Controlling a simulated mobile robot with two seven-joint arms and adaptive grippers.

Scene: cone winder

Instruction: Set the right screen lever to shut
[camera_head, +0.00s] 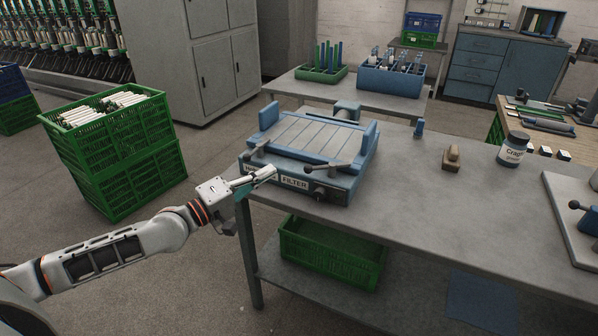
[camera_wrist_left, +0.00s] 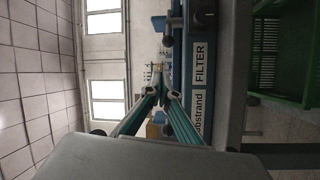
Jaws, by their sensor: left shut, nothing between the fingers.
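The blue filter unit (camera_head: 338,188) stands on the grey table, its front labelled FILTER. A second lever (camera_head: 257,150) sits at the front left, angled back. My left gripper (camera_head: 265,174) is shut and empty by the front left of the unit, left of the right lever and apart from it. In the left wrist view the closed fingertips (camera_wrist_left: 161,88) are beside the unit's labelled front (camera_wrist_left: 201,62). My right gripper is not in view.
A wooden-looking block (camera_head: 452,158) and a labelled jar (camera_head: 513,149) stand to the right on the table (camera_head: 420,215). A green crate (camera_head: 330,252) sits on the shelf below. Stacked green crates (camera_head: 112,140) stand at left. The tabletop right of the unit is mostly clear.

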